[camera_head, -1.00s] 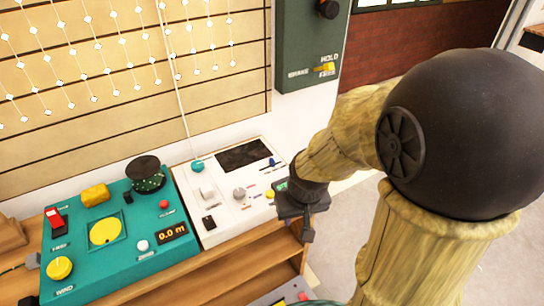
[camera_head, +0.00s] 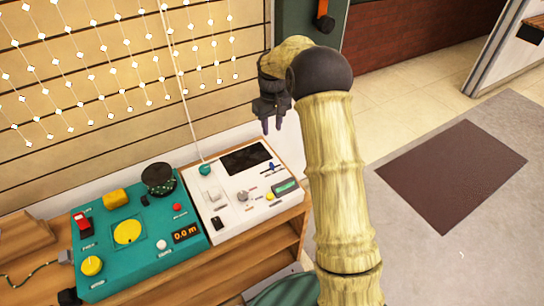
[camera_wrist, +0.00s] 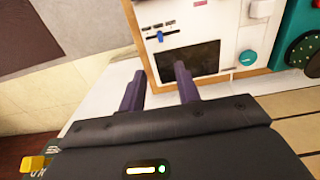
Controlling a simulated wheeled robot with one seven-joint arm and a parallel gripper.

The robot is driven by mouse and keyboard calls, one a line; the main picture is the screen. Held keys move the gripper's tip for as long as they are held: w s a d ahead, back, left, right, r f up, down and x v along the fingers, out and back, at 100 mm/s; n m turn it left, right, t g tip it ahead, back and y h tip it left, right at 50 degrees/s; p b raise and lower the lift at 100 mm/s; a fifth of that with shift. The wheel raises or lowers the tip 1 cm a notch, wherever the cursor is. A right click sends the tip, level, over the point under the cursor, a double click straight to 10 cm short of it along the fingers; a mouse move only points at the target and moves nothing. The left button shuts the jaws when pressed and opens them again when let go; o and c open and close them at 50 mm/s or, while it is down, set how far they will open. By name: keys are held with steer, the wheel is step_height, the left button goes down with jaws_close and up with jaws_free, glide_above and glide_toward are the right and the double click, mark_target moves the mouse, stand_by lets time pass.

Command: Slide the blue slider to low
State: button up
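The blue slider (camera_head: 271,167) is a small knob on the white control panel (camera_head: 228,212), right of the dark screen. It also shows in the wrist view (camera_wrist: 160,36), on a short dark track near the top. My gripper (camera_head: 271,128) hangs above the panel's far right part with its fingers pointing down, apart from the slider. In the wrist view my gripper (camera_wrist: 159,72) has its two dark purple fingers apart with nothing between them. The small markings beside the slider are too small to read.
A teal panel (camera_head: 150,255) with yellow, red and white controls adjoins on the left. On the white panel are a dark screen (camera_head: 245,158), a teal knob (camera_head: 204,169) and a grey knob (camera_head: 242,196). A green wall box (camera_head: 295,18) is behind. Floor is open to the right.

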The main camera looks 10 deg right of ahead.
mark_target(272, 164)
steer(key=shift+f, duration=0.1)
step_height(272, 164, down, 17)
steer(key=shift+f+b, duration=0.15)
steer(key=shift+b, duration=0.4)
steer(key=shift+c, duration=0.2)
jaws_close()
